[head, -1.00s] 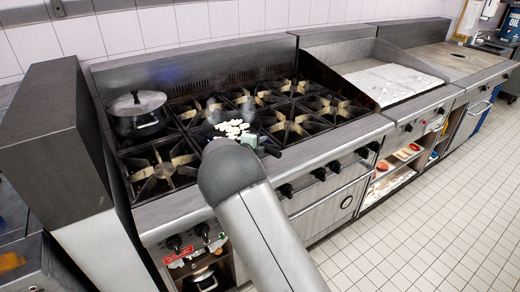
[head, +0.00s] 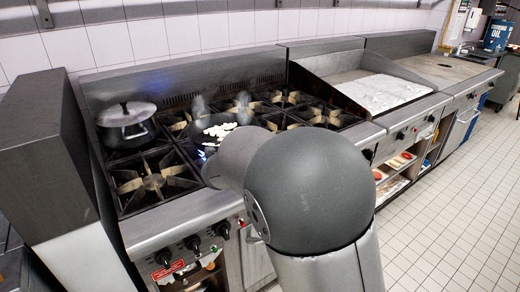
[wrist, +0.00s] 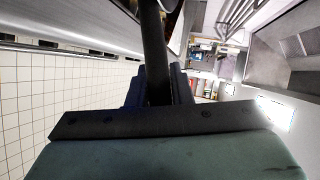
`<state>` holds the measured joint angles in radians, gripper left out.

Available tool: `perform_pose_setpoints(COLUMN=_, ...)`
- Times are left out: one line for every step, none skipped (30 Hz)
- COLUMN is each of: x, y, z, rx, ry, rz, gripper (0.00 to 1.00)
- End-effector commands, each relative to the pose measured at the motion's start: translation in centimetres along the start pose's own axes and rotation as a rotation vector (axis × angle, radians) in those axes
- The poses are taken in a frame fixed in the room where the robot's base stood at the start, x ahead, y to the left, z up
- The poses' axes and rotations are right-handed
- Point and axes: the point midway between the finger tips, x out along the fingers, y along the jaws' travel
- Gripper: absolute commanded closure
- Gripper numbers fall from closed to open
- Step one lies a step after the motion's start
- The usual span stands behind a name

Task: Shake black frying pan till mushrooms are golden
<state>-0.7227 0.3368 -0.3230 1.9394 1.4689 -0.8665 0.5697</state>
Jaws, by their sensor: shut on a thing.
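The black frying pan (head: 203,137) is over a front burner of the range, with pale, whitish mushroom pieces (head: 222,130) gathered in it. A blue flame (head: 206,153) shows under the pan and wisps of steam rise around it. In the wrist view my gripper (wrist: 158,90) is shut on the pan's dark handle (wrist: 153,45), which runs away from the jaws. In the head view my arm hides the gripper, the handle and the pan's near right side. Whether the pan touches the grate cannot be told.
A lidded pot (head: 127,125) stands on the back left burner. The front left burner (head: 152,183) is bare. A steel wall (head: 60,150) rises left of the range. A griddle (head: 375,90) lies to the right, and tiled floor (head: 455,190) is open in front.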

Motion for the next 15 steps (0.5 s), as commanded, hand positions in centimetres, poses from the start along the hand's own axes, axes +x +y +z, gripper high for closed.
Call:
perform_pose_setpoints(x=-0.15, y=-0.36, z=-0.10, rx=0.008, ry=0.000, rz=-0.005, gripper=1.00)
perform_pose_setpoints(x=-0.18, y=-0.38, z=-0.13, rx=0.008, ry=0.000, rz=-0.005, gripper=1.00)
perform_pose_setpoints(x=-0.21, y=-0.40, z=-0.15, rx=0.008, ry=0.000, rz=-0.005, gripper=1.00)
perform_pose_setpoints(x=-0.21, y=-0.40, z=-0.16, rx=0.008, ry=0.000, rz=-0.005, gripper=1.00)
perform_pose_setpoints(x=-0.21, y=-0.40, z=-0.16, rx=0.008, ry=0.000, rz=-0.005, gripper=1.00)
perform_pose_setpoints(x=-0.21, y=-0.40, z=-0.15, rx=0.008, ry=0.000, rz=-0.005, gripper=1.00)
perform_pose_setpoints(x=-0.20, y=-0.40, z=-0.15, rx=0.008, ry=0.000, rz=-0.005, gripper=1.00)
perform_pose_setpoints(x=-0.20, y=-0.40, z=-0.15, rx=0.008, ry=0.000, rz=-0.005, gripper=1.00)
perform_pose_setpoints(x=-0.19, y=-0.40, z=-0.15, rx=0.008, ry=0.001, rz=-0.005, gripper=1.00)
perform_pose_setpoints(x=-0.19, y=-0.40, z=-0.15, rx=0.008, ry=0.001, rz=-0.005, gripper=1.00)
perform_pose_setpoints(x=-0.18, y=-0.41, z=-0.14, rx=0.008, ry=0.001, rz=-0.005, gripper=1.00)
perform_pose_setpoints(x=-0.13, y=-0.43, z=-0.11, rx=0.007, ry=0.001, rz=-0.005, gripper=1.00)
perform_pose_setpoints(x=-0.07, y=-0.46, z=-0.07, rx=0.007, ry=0.001, rz=-0.005, gripper=1.00)
perform_pose_setpoints(x=0.02, y=-0.50, z=0.00, rx=0.007, ry=0.001, rz=-0.005, gripper=1.00)
perform_pose_setpoints(x=0.17, y=-0.57, z=0.13, rx=0.007, ry=0.002, rz=-0.005, gripper=1.00)
